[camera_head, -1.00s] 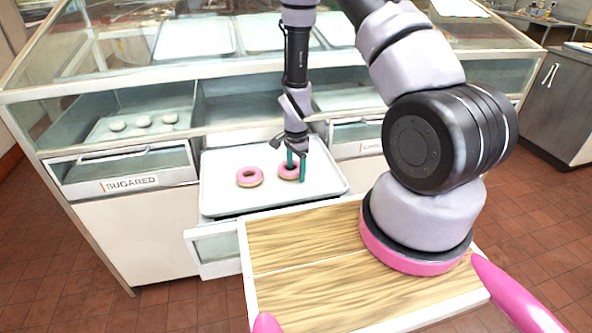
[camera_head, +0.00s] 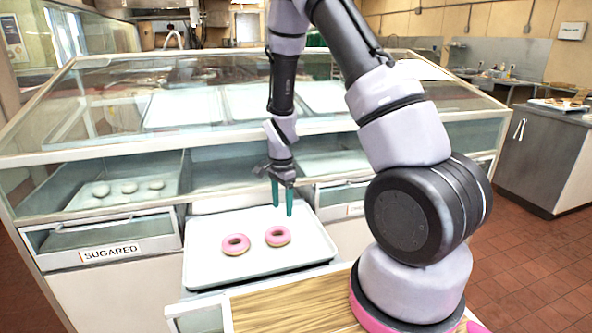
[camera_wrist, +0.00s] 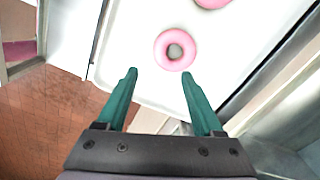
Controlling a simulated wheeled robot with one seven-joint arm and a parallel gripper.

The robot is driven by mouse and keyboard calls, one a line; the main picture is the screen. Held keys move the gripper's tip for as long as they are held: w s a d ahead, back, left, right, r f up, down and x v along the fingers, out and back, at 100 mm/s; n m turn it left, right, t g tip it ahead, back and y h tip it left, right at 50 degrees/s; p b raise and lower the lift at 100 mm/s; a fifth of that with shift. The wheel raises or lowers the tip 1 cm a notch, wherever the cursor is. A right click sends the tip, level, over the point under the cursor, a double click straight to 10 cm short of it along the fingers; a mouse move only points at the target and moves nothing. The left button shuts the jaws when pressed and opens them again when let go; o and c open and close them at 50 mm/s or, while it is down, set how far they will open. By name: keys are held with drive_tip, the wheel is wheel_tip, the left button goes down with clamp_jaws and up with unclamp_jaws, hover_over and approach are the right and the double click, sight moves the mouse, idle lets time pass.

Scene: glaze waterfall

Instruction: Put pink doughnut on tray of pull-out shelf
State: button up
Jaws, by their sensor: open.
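Two pink doughnuts lie flat on the white tray (camera_head: 208,262) of the pulled-out shelf. The right doughnut (camera_head: 278,236) is below my gripper in the head view. The left doughnut (camera_head: 236,244) lies close beside it, not touching. My gripper (camera_head: 282,208) points down above the tray with its two green fingers apart and nothing between them. In the wrist view one doughnut (camera_wrist: 175,50) lies just beyond the open fingertips (camera_wrist: 160,78), and part of a second doughnut shows at the top edge.
A drawer labelled SUGARED (camera_head: 110,242) is left of the tray, with pale round pieces (camera_head: 129,188) on a tray behind it. The glass case (camera_head: 190,68) rises behind. Much of the doughnut tray is bare.

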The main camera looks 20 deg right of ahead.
drive_tip(key=s+d+r+n+t+y, duration=0.1)
drive_tip(key=s+r+n+t, duration=0.1)
drive_tip(key=r, duration=1)
drive_tip(key=s+d+r+n+t+y, duration=0.1)
drive_tip(key=s+r+n, duration=0.1)
drive_tip(key=r, duration=1)
drive_tip(key=s+d+r+n+t, duration=0.3)
drive_tip(key=s+r+n+t, duration=0.1)
drive_tip(key=s+r, duration=1)
drive_tip(key=shift+s+r+n, duration=0.4)
drive_tip(key=shift+s+n, duration=0.3)
